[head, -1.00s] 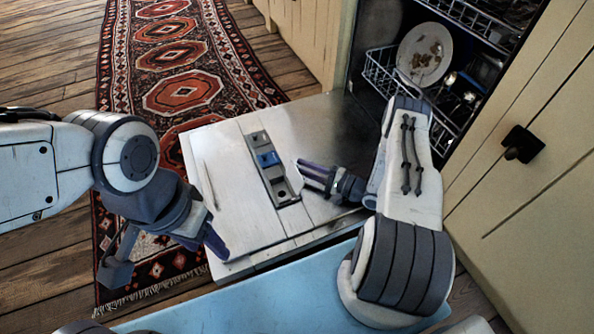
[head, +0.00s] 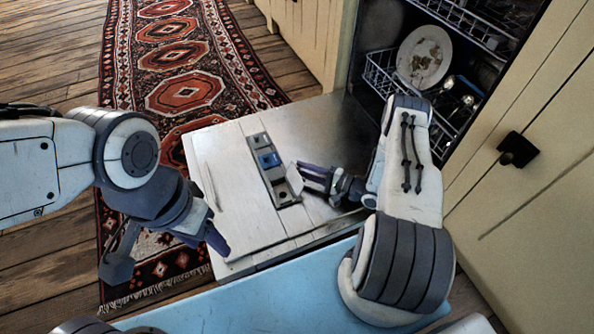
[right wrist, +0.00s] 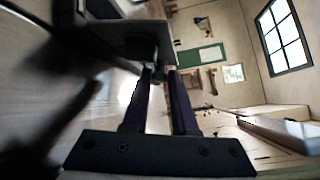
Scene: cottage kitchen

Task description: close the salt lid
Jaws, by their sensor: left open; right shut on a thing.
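The dishwasher door (head: 225,170) lies open, with a narrow dispenser strip (head: 258,141) set in its inner face. A small pale flap, apparently the salt lid (head: 293,179), stands tilted up at the strip's right side. My right gripper (head: 304,172) is shut on this flap from the right. In the right wrist view, the flap appears as a dark plate (right wrist: 135,38) at the fingertips (right wrist: 158,72). My left gripper (head: 165,254) is open and empty, left of the door's near corner.
The dishwasher racks (head: 385,75) hold a dirty plate (head: 424,57) and other dishes at the back right. A cream cabinet (head: 535,210) with a dark knob (head: 518,149) borders the right. A patterned rug (head: 185,90) lies on the wooden floor. The left half of the door is clear.

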